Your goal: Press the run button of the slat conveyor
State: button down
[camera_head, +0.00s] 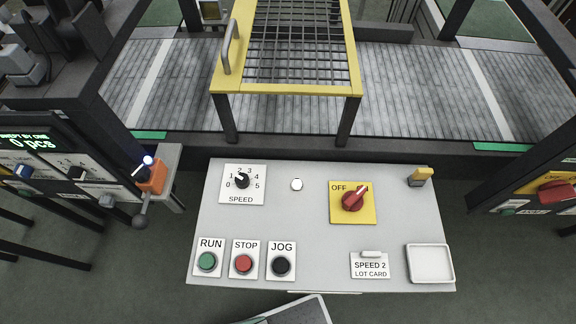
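The green run button (207,261) sits under a white RUN label at the lower left of the light grey control panel (300,240). The red stop button (243,264) and the black jog button (281,266) are to its right. Nothing covers the run button. The slat conveyor (410,90) runs across behind the panel, with grey slats and a yellow-framed mesh guard (300,40) over its middle. My gripper is not in view.
The panel also has a speed knob (241,181), a white lamp (297,184), a red rotary switch (354,199) turned away from OFF, a yellow-topped part (420,177), a lot card (370,266) and an empty white tray (430,264). Other machines stand left and right.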

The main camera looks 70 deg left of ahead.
aim_at(207, 261)
jog(key=j+u, duration=0.1)
jog(key=u, duration=2.65)
jog(key=j, duration=0.1)
